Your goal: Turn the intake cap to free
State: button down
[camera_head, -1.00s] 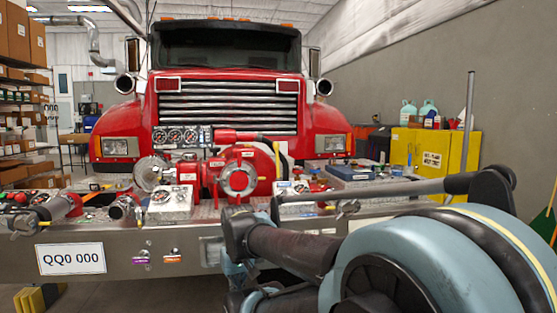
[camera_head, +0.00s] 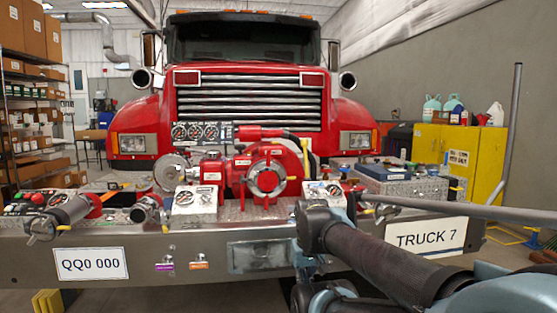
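A red pump (camera_head: 240,176) stands on the truck's front bumper deck. Another round silver cap (camera_head: 171,173) is at the pump's left. I cannot read the labels, so I cannot tell for sure which is the intake cap or how it is turned. My arm crosses the lower right, in front of the bumper. My gripper cannot be made out in this view.
The steel bumper (camera_head: 200,259) runs across the front, with a TRUCK 7 plate (camera_head: 426,239). Silver fittings stand at left (camera_head: 40,228) and right (camera_head: 385,212). Gauge boxes (camera_head: 195,198) flank the pump. A yellow cabinet (camera_head: 459,158) stands at right, shelves (camera_head: 30,120) at left.

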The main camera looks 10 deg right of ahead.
jog(key=w+a+r+m+t+y, duration=0.25)
jog(key=w+r, duration=0.25)
jog(key=w, duration=0.3)
jog(key=w+a+r+m+t+y, duration=0.1)
jog(key=w+r+y, duration=0.2)
jog(key=w+r, duration=0.45)
jog(key=w+a+r+m+t+y, duration=0.15)
jog(key=w+r, duration=0.25)
jog(key=w, duration=0.6)
jog(key=w+d+r+m+t+y, duration=0.1)
jog(key=w+d+r+m+t, duration=0.4)
jog(key=w+d, duration=0.4)
jog(key=w+d+r+m+t+y, duration=0.25)
jog(key=w+d+r, duration=0.45)
jog(key=w, duration=0.4)
jog(key=s+a+x, duration=0.1)
jog(key=x, duration=1.2)
jog(key=shift+a+t+h, duration=0.35)
jog(key=shift+a, duration=0.2)
